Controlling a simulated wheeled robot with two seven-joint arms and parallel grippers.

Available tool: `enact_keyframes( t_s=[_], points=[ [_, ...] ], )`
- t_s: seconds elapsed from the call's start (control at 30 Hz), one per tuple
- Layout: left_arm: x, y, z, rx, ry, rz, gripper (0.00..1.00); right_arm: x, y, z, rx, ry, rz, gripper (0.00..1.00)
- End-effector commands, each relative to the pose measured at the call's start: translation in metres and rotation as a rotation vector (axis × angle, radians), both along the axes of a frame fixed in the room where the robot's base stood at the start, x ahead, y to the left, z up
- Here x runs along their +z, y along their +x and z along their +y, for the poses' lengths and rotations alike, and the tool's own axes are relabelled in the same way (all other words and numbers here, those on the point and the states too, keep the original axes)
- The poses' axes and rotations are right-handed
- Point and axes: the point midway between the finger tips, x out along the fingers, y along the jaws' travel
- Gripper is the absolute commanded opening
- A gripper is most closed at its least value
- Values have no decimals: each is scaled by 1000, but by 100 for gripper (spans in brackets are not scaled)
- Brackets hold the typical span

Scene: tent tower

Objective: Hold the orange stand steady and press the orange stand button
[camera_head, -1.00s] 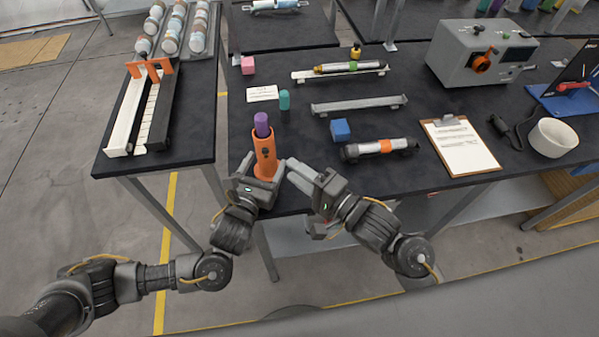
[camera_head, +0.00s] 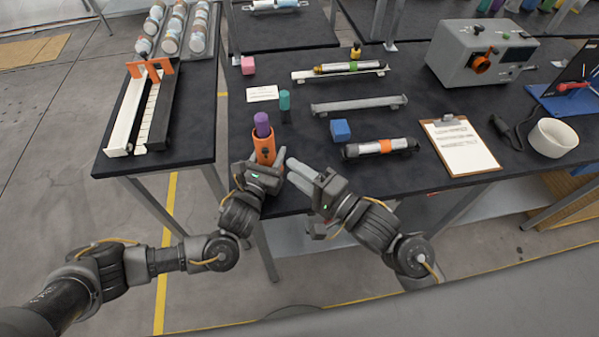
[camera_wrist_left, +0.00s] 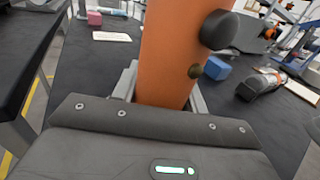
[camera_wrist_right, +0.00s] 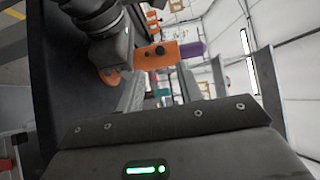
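The orange stand (camera_head: 264,148) stands upright near the front edge of the table, with a purple cylinder (camera_head: 262,125) in its top. My left gripper (camera_head: 268,172) has its fingers on both sides of the stand, low down, and looks shut on it. The left wrist view shows the orange stand (camera_wrist_left: 168,50) filling the finger gap, with a large dark round knob (camera_wrist_left: 219,29) and a smaller dark knob (camera_wrist_left: 195,71) on its side. My right gripper (camera_head: 291,170) is just right of the stand, apart from it. Its fingers are open and empty in the right wrist view (camera_wrist_right: 178,85).
A teal cylinder (camera_head: 284,100) stands behind the stand, with a white card (camera_head: 262,93) beside it. A blue cube (camera_head: 340,130), a tube with an orange band (camera_head: 380,148) and a clipboard (camera_head: 460,146) lie to the right. The table left of the stand is clear.

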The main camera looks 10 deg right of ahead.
Motion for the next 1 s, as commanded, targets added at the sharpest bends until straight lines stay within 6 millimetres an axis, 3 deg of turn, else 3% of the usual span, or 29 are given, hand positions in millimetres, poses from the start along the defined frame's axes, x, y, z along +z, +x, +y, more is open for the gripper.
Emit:
enact_keyframes(
  t_s=[0.03,0.17,0.47,1.0],
  points=[
    [0,0,0,0,0,0,32,0,0,0,0,0,0,36],
    [0,0,0,0,0,0,15,0,0,0,0,0,0,36],
    [0,0,0,1,0,0,14,0,0,0,0,0,0,0],
    [0,0,0,1,0,0,14,0,0,0,0,0,0,0]
  ],
)
